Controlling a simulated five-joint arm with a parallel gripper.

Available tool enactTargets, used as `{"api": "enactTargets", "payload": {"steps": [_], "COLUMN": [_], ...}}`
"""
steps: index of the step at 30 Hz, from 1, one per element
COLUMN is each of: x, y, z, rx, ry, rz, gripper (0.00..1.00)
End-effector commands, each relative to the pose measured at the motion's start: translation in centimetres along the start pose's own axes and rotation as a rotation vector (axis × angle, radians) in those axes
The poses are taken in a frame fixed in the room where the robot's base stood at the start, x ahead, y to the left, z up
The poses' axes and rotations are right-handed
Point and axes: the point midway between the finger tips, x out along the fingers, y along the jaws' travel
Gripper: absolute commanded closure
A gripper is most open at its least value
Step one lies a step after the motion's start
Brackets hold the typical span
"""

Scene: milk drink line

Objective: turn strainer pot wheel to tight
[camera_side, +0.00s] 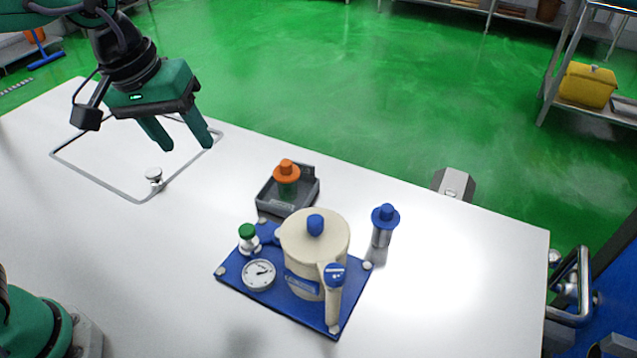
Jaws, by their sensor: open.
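The strainer pot appears to be the cream pot (299,246) with a blue top knob (315,225), standing upright on a blue base plate (238,279). A small green-capped fitting (247,237) stands at its left, and a round white dial (259,274) sits in front of that fitting. A cream column with a blue cap (334,275) stands at the pot's front right. I cannot tell for sure which of these parts is the wheel, or how it is set. My gripper (188,146) is open and empty, above the table at the upper left, well apart from the pot.
A metal cylinder with a blue cap (383,228) stands to the pot's right. The white table (450,290) is clear at right.

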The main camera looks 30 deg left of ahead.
Motion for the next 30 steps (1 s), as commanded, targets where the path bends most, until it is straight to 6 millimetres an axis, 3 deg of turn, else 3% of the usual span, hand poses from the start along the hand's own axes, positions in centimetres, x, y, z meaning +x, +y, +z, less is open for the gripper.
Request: {"api": "enactTargets", "payload": {"steps": [1,8,18,24,30], "x": [0.4,1.9,5.1,6.7,7.4], "y": [1.6,7.9,16.8,20.4,21.6], "z": [0.1,1.4,6.0,9.0,10.3], "rx": [-0.018,-0.141,-0.316,-0.395,-0.431], "ry": [-0.020,-0.088,-0.148,-0.156,-0.155], "rz": [-0.007,-0.051,-0.151,-0.203,-0.225], "gripper": [0.50,0.50,0.50,0.50,0.50]}}
